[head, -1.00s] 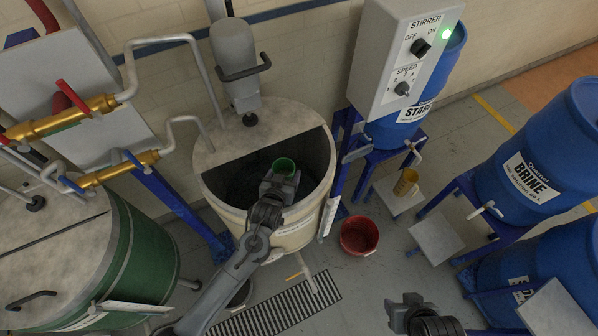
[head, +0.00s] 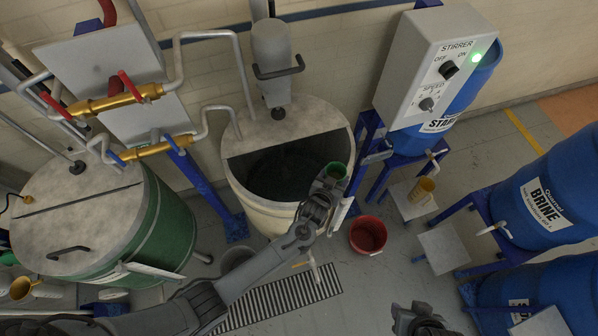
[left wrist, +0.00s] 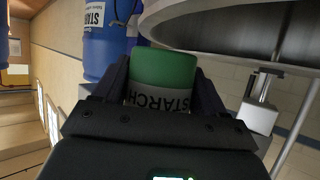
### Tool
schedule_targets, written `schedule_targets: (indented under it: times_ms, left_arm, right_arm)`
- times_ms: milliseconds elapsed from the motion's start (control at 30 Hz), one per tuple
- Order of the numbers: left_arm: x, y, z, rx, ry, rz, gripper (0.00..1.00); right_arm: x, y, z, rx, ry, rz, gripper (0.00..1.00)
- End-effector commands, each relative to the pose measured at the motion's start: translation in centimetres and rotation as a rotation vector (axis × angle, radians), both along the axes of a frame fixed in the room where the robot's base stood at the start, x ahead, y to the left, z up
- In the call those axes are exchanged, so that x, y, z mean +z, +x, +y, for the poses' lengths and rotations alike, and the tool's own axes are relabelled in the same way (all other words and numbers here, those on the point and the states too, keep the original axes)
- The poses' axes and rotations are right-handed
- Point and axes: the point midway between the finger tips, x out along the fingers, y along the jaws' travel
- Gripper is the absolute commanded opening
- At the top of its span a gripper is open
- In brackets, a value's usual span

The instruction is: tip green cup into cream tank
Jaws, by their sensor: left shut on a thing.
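The green cup (head: 337,170) is held in my left gripper (head: 331,180) at the right rim of the cream tank (head: 250,205). The tank's half-open top shows a dark inside. My right gripper (head: 418,318) is at the bottom edge, partly cut off, away from the tank; its jaws are unclear.
A grey stirrer control box (head: 425,75) with a green light stands right of the tank. A red bucket (head: 368,236) is on the floor. A yellow cup (head: 423,189) sits on a small stand. A green tank (head: 160,235) is at left and blue brine drums (head: 545,200) at right.

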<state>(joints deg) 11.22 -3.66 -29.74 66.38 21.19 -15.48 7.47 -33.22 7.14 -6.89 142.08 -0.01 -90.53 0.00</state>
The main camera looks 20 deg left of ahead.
Motion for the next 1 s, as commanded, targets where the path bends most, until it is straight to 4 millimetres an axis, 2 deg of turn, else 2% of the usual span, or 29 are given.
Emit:
schedule_targets:
  times_ms: [433, 767, 1000]
  left_arm:
    - [-1.1, 0.1, 1.1, 0.013, -0.164, 0.004, 0.40]
    - [-0.1, 0.2, 2.2, 0.016, -0.329, 0.009, 0.40]
    - [-0.9, 0.3, 3.0, 0.016, -0.448, 0.013, 0.40]
  right_arm:
    - [-1.4, 0.0, 0.0, -0.001, 0.001, 0.000, 0.43]
    - [-1.3, 0.0, 0.2, -0.005, 0.007, 0.000, 0.43]
    - [-2.7, 0.0, 0.2, -0.005, 0.008, -0.001, 0.43]
